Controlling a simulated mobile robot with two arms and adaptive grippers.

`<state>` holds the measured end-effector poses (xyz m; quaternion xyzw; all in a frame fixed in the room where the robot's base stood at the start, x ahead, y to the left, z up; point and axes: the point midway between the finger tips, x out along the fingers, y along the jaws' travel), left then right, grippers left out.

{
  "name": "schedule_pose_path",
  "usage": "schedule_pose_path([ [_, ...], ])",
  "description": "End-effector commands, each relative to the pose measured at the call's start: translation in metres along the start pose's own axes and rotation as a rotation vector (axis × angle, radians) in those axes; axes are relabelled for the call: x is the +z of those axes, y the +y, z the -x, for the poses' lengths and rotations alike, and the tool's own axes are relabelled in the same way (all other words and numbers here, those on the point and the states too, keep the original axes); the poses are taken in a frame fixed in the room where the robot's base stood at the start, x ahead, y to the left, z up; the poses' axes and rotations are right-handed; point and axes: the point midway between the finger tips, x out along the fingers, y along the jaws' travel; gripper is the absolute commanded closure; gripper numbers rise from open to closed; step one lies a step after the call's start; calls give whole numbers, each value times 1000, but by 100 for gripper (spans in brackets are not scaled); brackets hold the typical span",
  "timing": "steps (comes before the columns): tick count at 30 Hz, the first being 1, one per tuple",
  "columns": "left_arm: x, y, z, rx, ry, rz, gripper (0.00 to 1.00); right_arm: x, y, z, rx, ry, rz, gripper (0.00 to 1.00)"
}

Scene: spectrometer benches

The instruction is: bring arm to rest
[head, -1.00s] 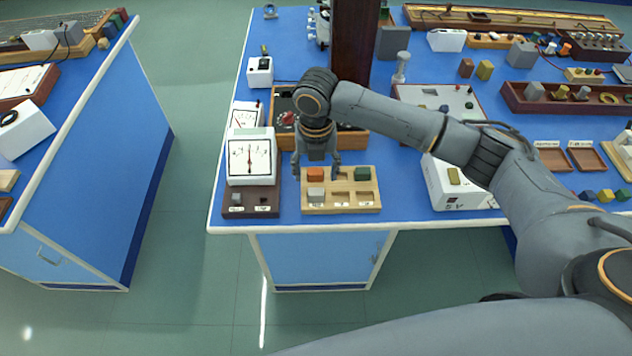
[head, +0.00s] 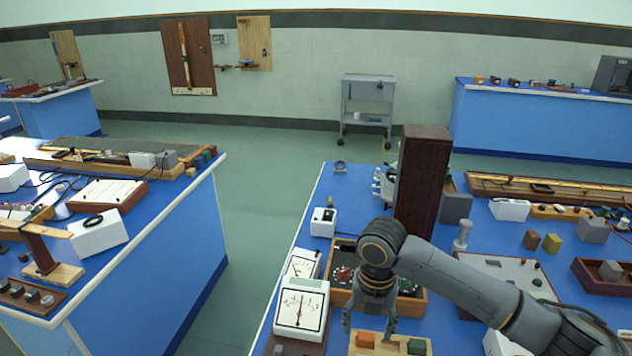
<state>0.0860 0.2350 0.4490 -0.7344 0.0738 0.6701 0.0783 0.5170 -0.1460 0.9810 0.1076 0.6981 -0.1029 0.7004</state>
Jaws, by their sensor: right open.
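My right gripper (head: 369,325) points down above the near part of the right blue bench (head: 324,188). Its two fingers are apart and I see nothing between them. Just below it is a wooden tray (head: 390,345) holding an orange block (head: 365,339) and a green block (head: 417,346); the tray's lower part is cut off by the frame edge. My right arm comes in from the lower right, over the bench. My left gripper does not show.
A white meter (head: 301,306) stands left of the gripper, and a wooden box with dials (head: 345,258) is behind it. A tall dark brown column (head: 422,185) rises behind the wrist. Open floor (head: 265,200) separates this bench from the left bench (head: 150,262). A grey cart (head: 367,100) stands farther back.

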Motion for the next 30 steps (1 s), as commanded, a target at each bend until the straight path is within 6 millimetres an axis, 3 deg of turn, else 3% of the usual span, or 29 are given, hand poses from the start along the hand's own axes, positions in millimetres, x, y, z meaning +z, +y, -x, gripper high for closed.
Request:
schedule_pose_path([
  [5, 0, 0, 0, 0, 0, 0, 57, -42, 24, -35, 81, 20, -168, 37],
  [9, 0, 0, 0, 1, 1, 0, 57, -86, 46, -61, 200, 53, -469, 37],
  [14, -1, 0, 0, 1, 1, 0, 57, -127, 50, -78, 322, 118, -906, 37],
  [17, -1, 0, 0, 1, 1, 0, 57, -146, 39, -86, 373, 161, -1217, 37],
  [21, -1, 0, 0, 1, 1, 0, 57, -166, 6, -95, 412, 196, -1658, 37],
  [30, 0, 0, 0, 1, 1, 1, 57, -194, -68, -106, 418, 155, -2261, 37],
])
